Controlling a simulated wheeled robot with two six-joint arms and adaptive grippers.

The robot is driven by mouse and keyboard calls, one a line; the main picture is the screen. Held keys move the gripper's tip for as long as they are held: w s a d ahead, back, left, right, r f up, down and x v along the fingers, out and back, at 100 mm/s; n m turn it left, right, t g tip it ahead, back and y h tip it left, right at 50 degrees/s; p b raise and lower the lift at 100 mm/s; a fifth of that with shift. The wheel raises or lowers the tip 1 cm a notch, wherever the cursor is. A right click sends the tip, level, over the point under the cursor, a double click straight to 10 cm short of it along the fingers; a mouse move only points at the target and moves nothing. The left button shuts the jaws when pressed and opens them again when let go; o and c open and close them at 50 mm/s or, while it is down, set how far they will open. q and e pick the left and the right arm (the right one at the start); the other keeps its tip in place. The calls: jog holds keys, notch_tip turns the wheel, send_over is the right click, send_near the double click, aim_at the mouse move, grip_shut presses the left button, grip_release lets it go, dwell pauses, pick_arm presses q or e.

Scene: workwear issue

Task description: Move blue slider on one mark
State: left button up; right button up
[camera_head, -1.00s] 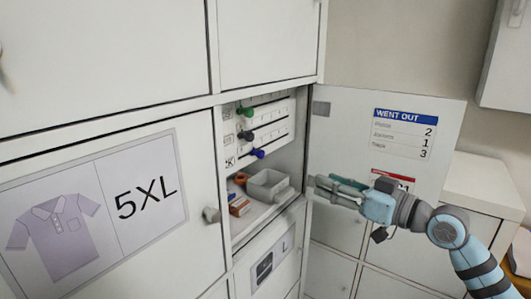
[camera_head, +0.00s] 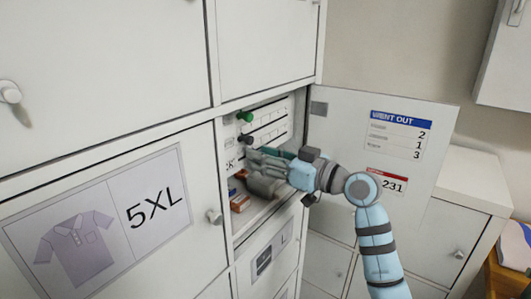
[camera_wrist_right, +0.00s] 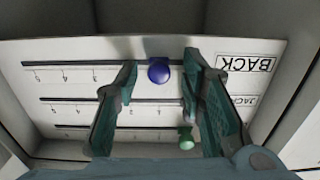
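The slider board shows upside down in the right wrist view (camera_wrist_right: 60,85), with several numbered tracks. The blue slider (camera_wrist_right: 159,71) is a round knob on the top track there, near the BACK label (camera_wrist_right: 246,63). My right gripper (camera_wrist_right: 160,64) is open, with one finger on each side of the blue knob and gaps visible. The mark under the knob cannot be read. In the head view my right gripper (camera_head: 262,160) reaches into the open compartment and hides the blue knob. The green knob (camera_head: 246,116) and dark knob (camera_head: 245,138) show above it. My left gripper is not in view.
An orange box (camera_head: 239,203) lies in the compartment below the gripper. The closed 5XL door (camera_head: 200,245) is at the left. The green knob also shows in the wrist view (camera_wrist_right: 186,139).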

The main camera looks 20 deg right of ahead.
jog(key=shift+d, duration=0.1)
grip_shut()
